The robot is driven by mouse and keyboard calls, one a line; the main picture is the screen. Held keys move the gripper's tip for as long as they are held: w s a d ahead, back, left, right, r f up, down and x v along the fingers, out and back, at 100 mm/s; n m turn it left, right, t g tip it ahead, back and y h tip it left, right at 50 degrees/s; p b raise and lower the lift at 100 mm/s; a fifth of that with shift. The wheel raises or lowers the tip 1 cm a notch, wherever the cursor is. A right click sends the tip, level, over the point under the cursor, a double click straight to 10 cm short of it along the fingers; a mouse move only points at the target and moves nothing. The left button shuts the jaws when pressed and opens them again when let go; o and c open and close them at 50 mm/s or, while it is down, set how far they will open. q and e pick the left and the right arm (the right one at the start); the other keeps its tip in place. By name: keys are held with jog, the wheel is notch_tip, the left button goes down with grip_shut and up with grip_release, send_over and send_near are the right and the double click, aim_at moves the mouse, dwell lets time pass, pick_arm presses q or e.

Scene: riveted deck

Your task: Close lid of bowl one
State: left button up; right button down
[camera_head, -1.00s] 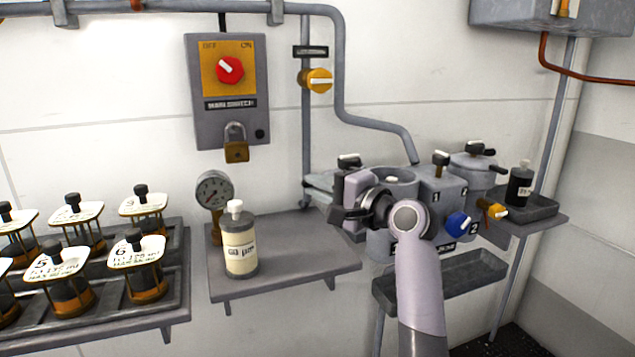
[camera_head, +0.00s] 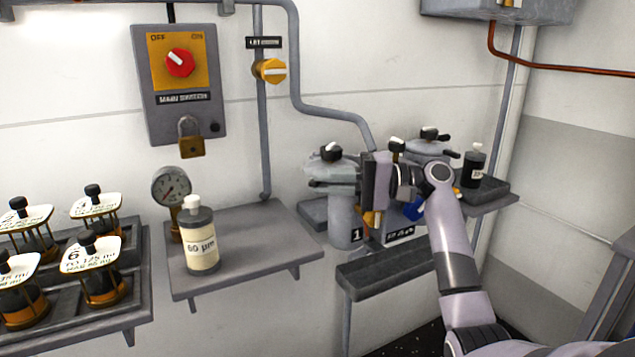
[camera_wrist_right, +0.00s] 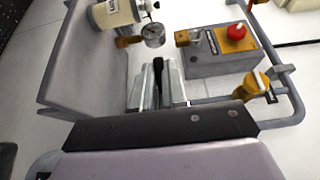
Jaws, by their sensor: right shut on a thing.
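Bowl one (camera_head: 342,222), a grey pot marked 1, stands on the wall bracket at the middle right in the head view. Its grey lid (camera_head: 335,170), with a black knob on top, lies over the bowl's mouth. Whether it sits fully flat cannot be told. My right gripper (camera_head: 367,187) is at the right side of the lid, and its fingertips are partly hidden. In the wrist view my right gripper (camera_wrist_right: 158,88) is shut on a slim black handle (camera_wrist_right: 158,72), which appears to be the lid's. My left gripper is not in view.
A second lidded bowl (camera_head: 426,148) stands behind my right wrist. A dark empty tray (camera_head: 385,272) is below the bowls. A shelf with a labelled bottle (camera_head: 201,240) and a gauge (camera_head: 170,187) is at left. A small dark bottle (camera_head: 473,168) stands at right.

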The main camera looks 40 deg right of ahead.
jog(key=shift+s+d+n+g+y, duration=0.15)
jog(key=shift+d+n+g+y, duration=0.15)
jog(key=shift+g, duration=0.1)
jog(key=c, duration=1.2)
grip_release()
jog(key=shift+o, duration=0.2)
jog(key=v, duration=0.7)
jog(key=shift+b, duration=0.3)
